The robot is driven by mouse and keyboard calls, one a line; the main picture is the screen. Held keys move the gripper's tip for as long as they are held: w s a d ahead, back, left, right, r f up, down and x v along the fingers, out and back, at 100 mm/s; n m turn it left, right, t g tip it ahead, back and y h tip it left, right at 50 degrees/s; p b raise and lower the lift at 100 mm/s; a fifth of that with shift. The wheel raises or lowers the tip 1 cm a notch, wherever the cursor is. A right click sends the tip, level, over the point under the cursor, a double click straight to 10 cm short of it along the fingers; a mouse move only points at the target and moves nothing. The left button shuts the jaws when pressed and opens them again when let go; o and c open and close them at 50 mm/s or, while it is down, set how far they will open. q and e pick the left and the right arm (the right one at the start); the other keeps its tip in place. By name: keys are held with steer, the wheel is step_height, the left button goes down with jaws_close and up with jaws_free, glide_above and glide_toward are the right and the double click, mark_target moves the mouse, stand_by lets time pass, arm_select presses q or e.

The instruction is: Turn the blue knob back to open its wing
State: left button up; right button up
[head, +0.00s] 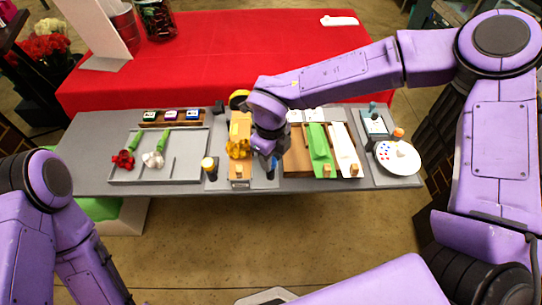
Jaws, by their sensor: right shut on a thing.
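The blue knob (272,164) sits on a dark post at the front of the grey bench, just right of the tan holder (241,172). My right gripper (265,150) reaches down from above and is shut on the blue knob, hiding part of it. The holder carries an orange-yellow flower-like piece (238,149). A similar post with a yellow knob (208,163) stands on the holder's left. I cannot clearly make out the blue knob's wing behind my gripper. My left arm is at the lower left, with its gripper out of view.
A grey tray (190,172) with red and white flowers is at left. Green (318,144) and white (343,144) strips lie on a brown board at right. A white palette plate (397,158) is at the right end. A red table (215,60) stands behind.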

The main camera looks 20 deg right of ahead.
steer(key=shift+m, duration=0.5)
steer(key=shift+w+r, duration=0.1)
steer(key=o, duration=1)
steer(key=shift+o, duration=0.2)
step_height(320, 180, up, 10)
steer(key=b, duration=0.1)
steer(key=shift+r, duration=0.2)
